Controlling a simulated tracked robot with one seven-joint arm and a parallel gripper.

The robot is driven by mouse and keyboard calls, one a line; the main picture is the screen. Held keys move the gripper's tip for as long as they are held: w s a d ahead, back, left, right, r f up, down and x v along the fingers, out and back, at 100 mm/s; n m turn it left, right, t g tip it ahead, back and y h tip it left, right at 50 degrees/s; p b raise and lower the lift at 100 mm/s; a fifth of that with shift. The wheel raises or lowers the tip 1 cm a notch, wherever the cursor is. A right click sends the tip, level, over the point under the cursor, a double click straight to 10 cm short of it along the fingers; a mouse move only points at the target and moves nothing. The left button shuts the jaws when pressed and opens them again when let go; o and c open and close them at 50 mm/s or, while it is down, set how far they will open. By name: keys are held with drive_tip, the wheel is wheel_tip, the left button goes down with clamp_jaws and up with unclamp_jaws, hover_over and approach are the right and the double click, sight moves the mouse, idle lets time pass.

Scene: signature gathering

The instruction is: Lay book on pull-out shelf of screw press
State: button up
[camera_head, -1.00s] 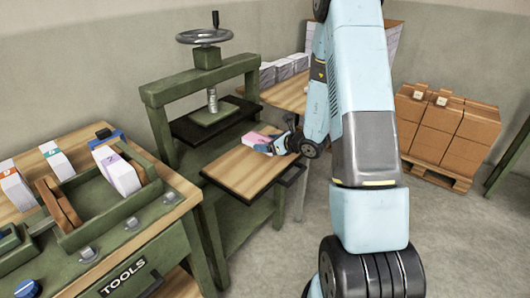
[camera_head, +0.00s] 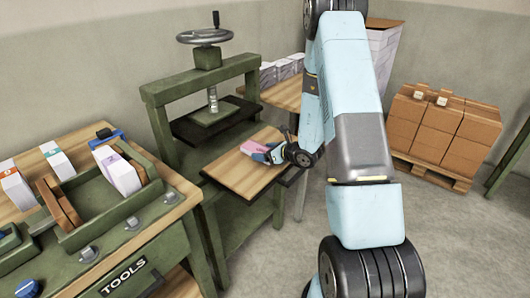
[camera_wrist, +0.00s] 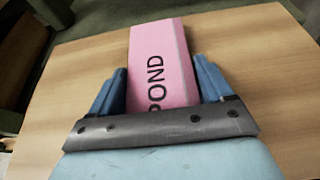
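The lower end of the book is hidden by my gripper's dark edge. In the head view the book (camera_head: 254,149) is low over the back right of the wooden pull-out shelf (camera_head: 236,180), with my gripper (camera_head: 270,154) at its right end. I cannot tell whether the book touches the shelf. The green screw press (camera_head: 158,125) stands behind the shelf, its handwheel (camera_head: 205,36) on top.
A green workbench (camera_head: 175,213) at left carries a wooden-ended holder (camera_head: 60,205) with a white book, and other books. A side table (camera_head: 287,98) with paper stacks stands behind the press. Cardboard boxes (camera_head: 440,130) on a pallet are at right. The shelf's front left is bare.

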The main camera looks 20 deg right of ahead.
drive_tip(key=o, duration=0.3)
drive_tip(key=shift+o, duration=0.2)
drive_tip(key=v, duration=1.2)
drive_tip(key=s+a+r+n+g+y, duration=0.1)
drive_tip(key=s+a+r+n+g, duration=0.3)
drive_tip(key=s+a+r+n, duration=0.4)
drive_tip(key=s+a+r+n+g+y, duration=0.25)
drive_tip(key=s+a+r+n, duration=0.2)
drive_tip(key=r+n, duration=0.35)
drive_tip(key=s+d+r+n+h, duration=0.3)
drive_tip(key=s+r+n+h, duration=0.2)
drive_tip(key=s+r+n, duration=0.1)
drive_tip(key=s+d+r+n+t+h, duration=0.1)
drive_tip(key=s+d+r+n+h, duration=0.2)
drive_tip(key=s+r+n+h, duration=0.3)
drive_tip(key=shift+s+d+r+n, duration=0.2)
drive_tip(key=shift+s+r+n, duration=0.2)
drive_tip(key=shift+s+r, duration=1.1)
drive_tip(key=shift+s+f, duration=0.35)
